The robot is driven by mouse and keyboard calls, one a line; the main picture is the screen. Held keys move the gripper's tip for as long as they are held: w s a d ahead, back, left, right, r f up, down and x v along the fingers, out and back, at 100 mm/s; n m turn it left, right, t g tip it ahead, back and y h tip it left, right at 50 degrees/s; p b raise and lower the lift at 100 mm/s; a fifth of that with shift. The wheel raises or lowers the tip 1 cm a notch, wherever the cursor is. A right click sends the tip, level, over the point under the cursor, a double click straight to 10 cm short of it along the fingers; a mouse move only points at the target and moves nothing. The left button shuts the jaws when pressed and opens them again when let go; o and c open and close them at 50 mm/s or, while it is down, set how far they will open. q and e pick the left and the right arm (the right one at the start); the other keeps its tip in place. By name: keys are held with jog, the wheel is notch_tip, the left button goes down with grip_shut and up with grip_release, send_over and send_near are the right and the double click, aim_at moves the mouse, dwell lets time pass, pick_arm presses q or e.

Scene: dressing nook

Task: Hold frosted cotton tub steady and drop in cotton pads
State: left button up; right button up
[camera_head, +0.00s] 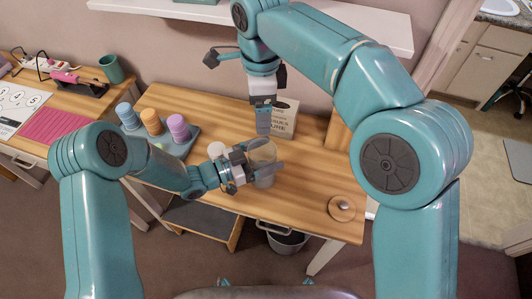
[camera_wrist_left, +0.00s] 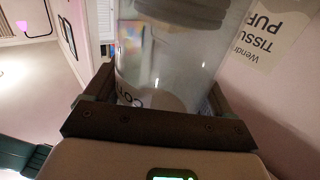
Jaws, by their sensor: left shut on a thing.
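The frosted cotton tub (camera_head: 263,152) is a translucent cylinder standing on the wooden table. My left gripper (camera_head: 266,168) is shut around its side. In the left wrist view the tub (camera_wrist_left: 165,65) sits between the two dark fingers of the left gripper (camera_wrist_left: 160,105), with part of its lettering showing. My right gripper (camera_head: 263,122) points down just above and behind the tub, seen edge-on. I cannot tell whether its fingers are open or hold anything. A white round thing (camera_head: 216,150) beside my left wrist may be cotton pads, partly hidden.
A tissue box (camera_head: 283,118) stands behind the tub. A grey tray (camera_head: 190,131) with blue, orange and purple rolls is at left. A round wooden piece with a knob (camera_head: 342,208) lies at the right front. A bin (camera_head: 287,242) stands below the front edge.

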jog(key=shift+r, duration=0.5)
pick_arm(q)
jog(key=o, duration=1)
jog(key=shift+c, duration=0.2)
jog(key=v, duration=1.2)
